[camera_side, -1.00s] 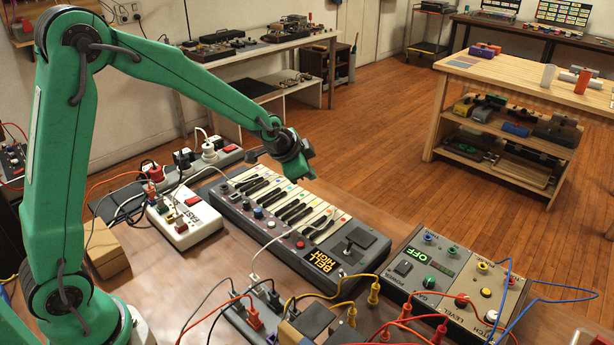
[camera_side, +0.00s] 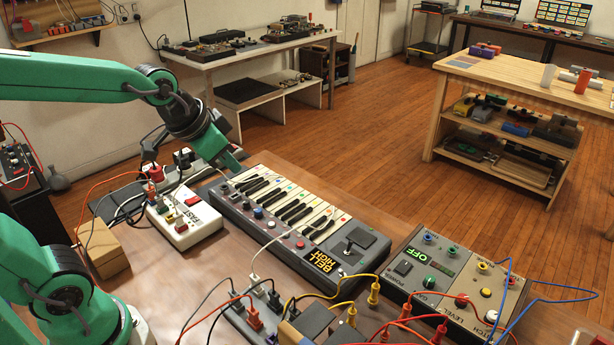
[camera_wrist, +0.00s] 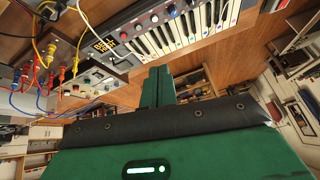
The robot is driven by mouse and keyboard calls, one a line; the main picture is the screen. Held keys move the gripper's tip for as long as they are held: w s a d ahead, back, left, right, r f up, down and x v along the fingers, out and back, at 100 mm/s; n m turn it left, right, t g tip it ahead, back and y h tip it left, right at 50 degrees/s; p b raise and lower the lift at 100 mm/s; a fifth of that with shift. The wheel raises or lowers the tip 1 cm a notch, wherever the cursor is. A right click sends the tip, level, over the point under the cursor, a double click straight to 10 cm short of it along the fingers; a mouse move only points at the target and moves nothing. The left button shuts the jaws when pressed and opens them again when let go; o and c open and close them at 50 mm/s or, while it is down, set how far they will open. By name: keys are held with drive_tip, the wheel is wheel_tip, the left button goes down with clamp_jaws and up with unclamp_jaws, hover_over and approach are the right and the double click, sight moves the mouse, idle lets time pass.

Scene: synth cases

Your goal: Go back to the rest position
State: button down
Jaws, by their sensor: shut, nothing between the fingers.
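My gripper (camera_side: 234,162) is shut and empty. In the side view it hangs at the end of my green arm, in front of the left end of the keyboard box in the picture. I cannot tell its exact height above the table. In the wrist view its two green fingers (camera_wrist: 158,84) are together with nothing between them. The keyboard box (camera_side: 290,234) has white and black keys and a yellow "BELL HIGH" label. It also shows at the top of the wrist view (camera_wrist: 150,62).
A white "FAST" box (camera_side: 184,228) and a power strip with plugs stand left of the keyboard. A grey "OFF" box (camera_side: 446,285) with knobs stands at the right. Cables loop across the table front. A wooden block (camera_side: 103,250) sits at the left.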

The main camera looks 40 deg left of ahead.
drive_tip(key=s+n, duration=0.2)
drive_tip(key=s, duration=0.8)
drive_tip(key=shift+s+a+g, duration=0.15)
drive_tip(key=shift+s+g, duration=0.05)
drive_tip(key=shift+g, duration=0.1)
idle(0.5)
